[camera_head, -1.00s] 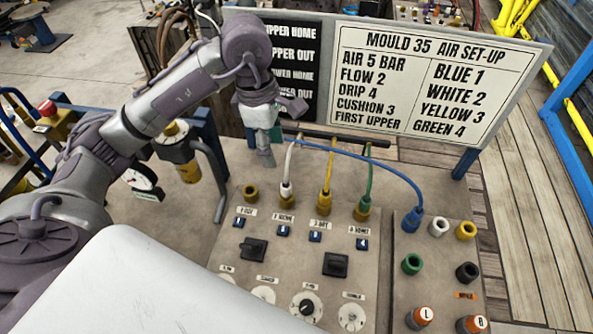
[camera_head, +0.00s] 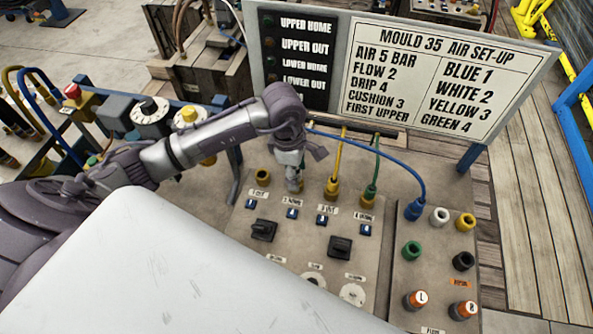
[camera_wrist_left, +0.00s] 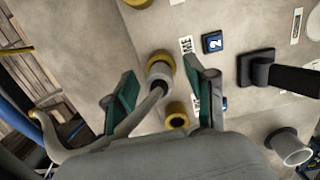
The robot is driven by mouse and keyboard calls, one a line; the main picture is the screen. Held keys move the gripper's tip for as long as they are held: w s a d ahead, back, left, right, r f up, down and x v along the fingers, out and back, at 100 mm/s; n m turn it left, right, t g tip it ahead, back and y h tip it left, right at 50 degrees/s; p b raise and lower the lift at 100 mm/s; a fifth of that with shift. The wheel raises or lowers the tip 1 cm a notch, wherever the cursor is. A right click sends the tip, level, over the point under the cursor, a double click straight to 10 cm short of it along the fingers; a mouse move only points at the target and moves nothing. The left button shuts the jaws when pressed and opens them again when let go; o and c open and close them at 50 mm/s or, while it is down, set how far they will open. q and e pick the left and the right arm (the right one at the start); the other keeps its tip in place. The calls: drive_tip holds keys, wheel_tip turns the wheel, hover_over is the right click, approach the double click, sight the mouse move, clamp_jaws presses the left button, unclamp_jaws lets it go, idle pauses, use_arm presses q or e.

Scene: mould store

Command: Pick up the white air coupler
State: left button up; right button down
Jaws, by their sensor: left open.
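The white air coupler (camera_wrist_left: 158,72) shows in the left wrist view, seated on a brass-yellow fitting on the panel, with its pale hose running toward the camera. My left gripper (camera_wrist_left: 160,68) is open, with one green-padded finger on each side of the coupler and gaps between. In the head view my left gripper (camera_head: 294,178) points down over the coupler's place and hides most of it. My right gripper is in neither view.
A yellow coupler (camera_head: 332,186) and a green coupler (camera_head: 370,192) stand to the right, with a blue coupler (camera_head: 414,209) beyond. An empty yellow socket (camera_head: 262,177) is at the left. Black switches (camera_head: 263,229) rise nearer. The sign board (camera_head: 430,85) stands behind.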

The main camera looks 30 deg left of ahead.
use_arm(q)
drive_tip(key=shift+f, duration=0.25)
clamp_jaws()
drive_tip(key=shift+r, duration=0.15)
